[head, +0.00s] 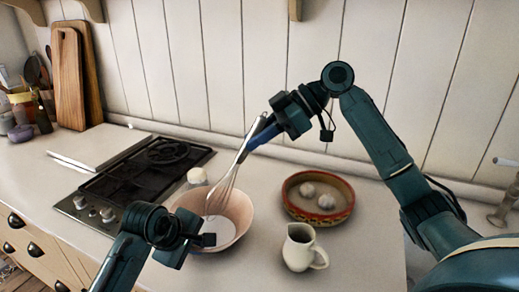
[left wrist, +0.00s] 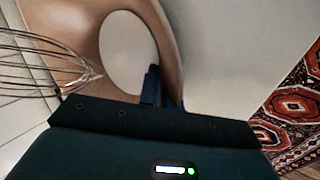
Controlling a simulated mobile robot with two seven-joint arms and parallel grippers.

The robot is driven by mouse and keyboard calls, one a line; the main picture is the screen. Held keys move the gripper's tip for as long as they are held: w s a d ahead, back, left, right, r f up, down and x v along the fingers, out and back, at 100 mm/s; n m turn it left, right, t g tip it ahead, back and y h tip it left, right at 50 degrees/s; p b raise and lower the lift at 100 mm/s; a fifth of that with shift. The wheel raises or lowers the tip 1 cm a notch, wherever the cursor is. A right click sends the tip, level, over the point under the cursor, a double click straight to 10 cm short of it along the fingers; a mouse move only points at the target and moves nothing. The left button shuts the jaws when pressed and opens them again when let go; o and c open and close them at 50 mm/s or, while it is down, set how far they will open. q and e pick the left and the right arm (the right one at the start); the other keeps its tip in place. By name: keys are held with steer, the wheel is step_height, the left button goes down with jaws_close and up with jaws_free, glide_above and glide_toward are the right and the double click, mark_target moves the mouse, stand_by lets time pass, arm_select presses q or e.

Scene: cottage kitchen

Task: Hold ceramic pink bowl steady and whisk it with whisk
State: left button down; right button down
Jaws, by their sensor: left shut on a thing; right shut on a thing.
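The pink bowl (head: 239,212) stands on the pale counter, left of centre in the head view; it also shows in the left wrist view (left wrist: 172,22). My left gripper (head: 190,238) is shut on the bowl's near rim, with a dark finger against the wall in the left wrist view (left wrist: 151,86). My right gripper (head: 264,132) is shut on the handle of the metal whisk (head: 225,186). The whisk slants down to the left, with its wire end inside the bowl. Its wires also show in the left wrist view (left wrist: 40,65). Whether the wires touch the bowl's bottom is unclear.
A cream jug (head: 298,250) stands right of the bowl. Behind it, a round red-rimmed dish (head: 336,212) holds two pale round things. A small white object (head: 197,176) is behind the bowl. A black stovetop (head: 140,170) lies left; wooden boards (head: 70,78) lean at the wall.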

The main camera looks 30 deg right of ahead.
arm_select(q)
steer(key=shift+f, duration=0.1)
arm_select(e)
steer(key=shift+r, duration=4.25)
arm_select(q)
steer(key=c, duration=1.5)
jaws_free()
steer(key=v, duration=1.2)
steer(key=shift+a, duration=0.1)
